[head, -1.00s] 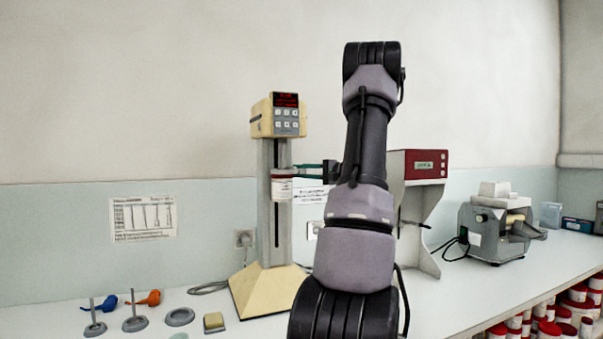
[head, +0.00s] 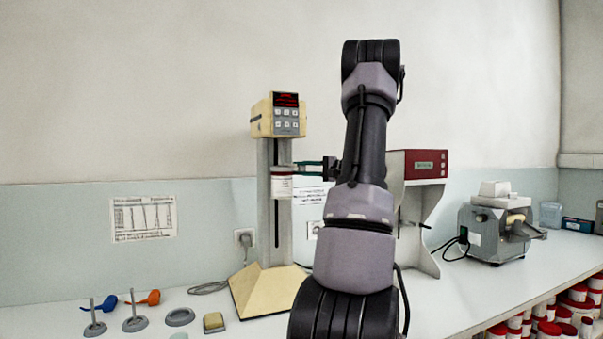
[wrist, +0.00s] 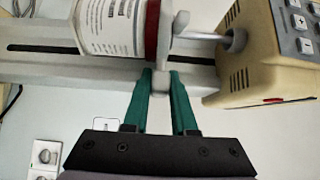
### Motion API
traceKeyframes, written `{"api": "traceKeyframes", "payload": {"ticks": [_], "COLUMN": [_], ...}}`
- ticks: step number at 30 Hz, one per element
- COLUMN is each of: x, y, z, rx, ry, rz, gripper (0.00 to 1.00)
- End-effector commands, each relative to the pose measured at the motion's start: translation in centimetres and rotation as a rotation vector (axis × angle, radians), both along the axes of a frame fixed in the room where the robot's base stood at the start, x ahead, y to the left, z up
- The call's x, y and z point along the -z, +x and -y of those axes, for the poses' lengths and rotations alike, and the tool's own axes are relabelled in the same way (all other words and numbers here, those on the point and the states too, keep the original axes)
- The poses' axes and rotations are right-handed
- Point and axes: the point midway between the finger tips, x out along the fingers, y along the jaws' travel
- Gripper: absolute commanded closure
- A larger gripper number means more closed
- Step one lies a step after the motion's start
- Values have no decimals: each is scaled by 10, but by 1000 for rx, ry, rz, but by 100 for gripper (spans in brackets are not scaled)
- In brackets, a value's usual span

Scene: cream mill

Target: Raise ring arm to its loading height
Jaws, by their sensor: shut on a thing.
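The mill (head: 270,225) has a grey column with a dark slot, a cream base and a cream head (head: 262,120) with a lit red display. A white jar (head: 282,186) with a red band is held at the column below the head, and also shows in the wrist view (wrist: 110,28). The ring arm's small grey tab (wrist: 161,88) sticks out beside the red band. My gripper (head: 298,167) has green fingers; in the wrist view (wrist: 160,84) they are shut on this tab. Much of the ring arm is hidden by the jar and fingers.
A red-topped machine (head: 425,163) stands right of my arm, with a grey machine (head: 490,235) beyond. Small stands (head: 135,322), a grey ring (head: 180,317) and a yellow block (head: 214,322) lie front left on the bench. A shaft (wrist: 205,36) extends from the mill head toward the jar.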

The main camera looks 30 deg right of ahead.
Motion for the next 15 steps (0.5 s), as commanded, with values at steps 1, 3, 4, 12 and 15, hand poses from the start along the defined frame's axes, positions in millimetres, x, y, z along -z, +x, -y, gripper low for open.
{"api": "traceKeyframes", "payload": {"ticks": [1, 3, 4, 12, 15], "x": [-11, -22, -25, -27, -27], "y": [1, 0, 0, 0, 0], "z": [0, 0, 0, 0, 0], "rx": [0, 0, 0, 1, 1], "ry": [-4, -4, -3, 0, 0], "rz": [8, 7, 8, 6, 5], "gripper": [100, 100, 100, 100, 45]}}
